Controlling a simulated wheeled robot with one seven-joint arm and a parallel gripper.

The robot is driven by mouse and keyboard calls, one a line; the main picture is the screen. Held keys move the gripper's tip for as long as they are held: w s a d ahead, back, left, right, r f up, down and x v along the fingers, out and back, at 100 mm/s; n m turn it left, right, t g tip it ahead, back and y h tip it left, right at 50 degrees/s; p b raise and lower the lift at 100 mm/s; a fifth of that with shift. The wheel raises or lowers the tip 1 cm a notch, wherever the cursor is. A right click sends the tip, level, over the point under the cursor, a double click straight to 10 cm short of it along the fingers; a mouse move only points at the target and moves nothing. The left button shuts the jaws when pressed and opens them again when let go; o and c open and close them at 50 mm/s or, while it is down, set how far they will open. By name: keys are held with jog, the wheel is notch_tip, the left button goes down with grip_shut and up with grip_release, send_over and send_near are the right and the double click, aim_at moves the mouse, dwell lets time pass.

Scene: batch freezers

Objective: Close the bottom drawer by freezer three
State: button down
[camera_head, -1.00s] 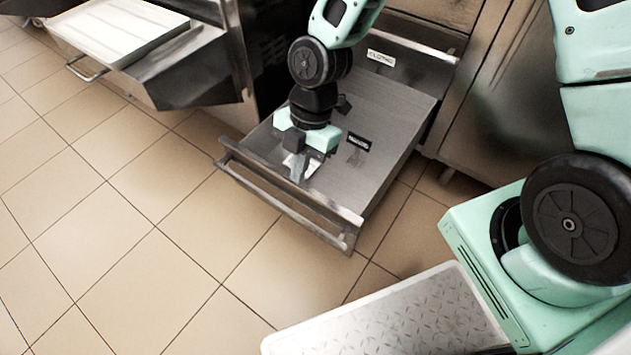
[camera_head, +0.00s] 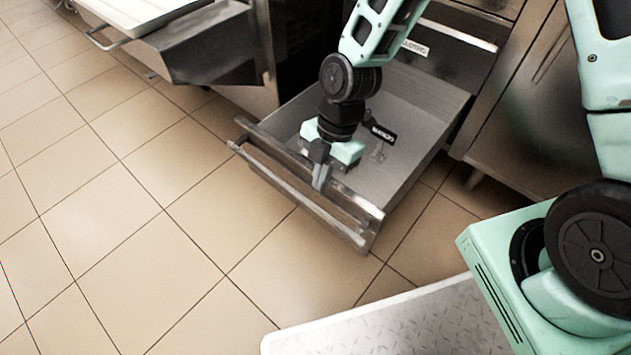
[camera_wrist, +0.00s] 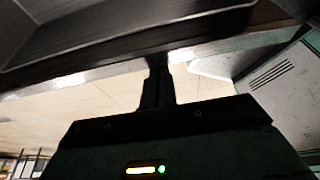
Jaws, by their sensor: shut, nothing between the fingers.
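The bottom drawer (camera_head: 430,110) is pulled well out of the steel cabinet. It is an open metal box with a bar handle (camera_head: 295,198) along its front. My gripper (camera_head: 320,182) is over the front of the drawer, fingers pointing down at the top of the front panel, close to the handle. Its fingers are shut with nothing held. In the wrist view, the shut fingers (camera_wrist: 157,88) are in front of a dark metal edge. I cannot tell whether they touch the drawer. My wrist hides part of the drawer's inside.
A steel unit with a white tray (camera_head: 135,12) juts out at the upper left. A closed drawer with a label (camera_head: 415,47) is above the open one. Cabinet doors (camera_head: 530,110) stand to the right. The tiled floor (camera_head: 140,230) in front and left is clear.

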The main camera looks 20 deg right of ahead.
dwell(0.3)
jog(key=shift+w+d+r+p, duration=0.15)
jog(key=shift+w+d+p, duration=0.4)
jog(key=shift+d, duration=0.15)
jog(key=w+d+p, duration=0.5)
jog(key=w+d, duration=0.4)
jog(key=d, duration=0.4)
jog(key=w+d+p, duration=0.5)
jog(key=w+d, duration=0.4)
jog(key=d, duration=0.4)
jog(key=shift+d, duration=0.3)
jog(key=shift+s+a, duration=0.1)
jog(key=shift+s, duration=0.05)
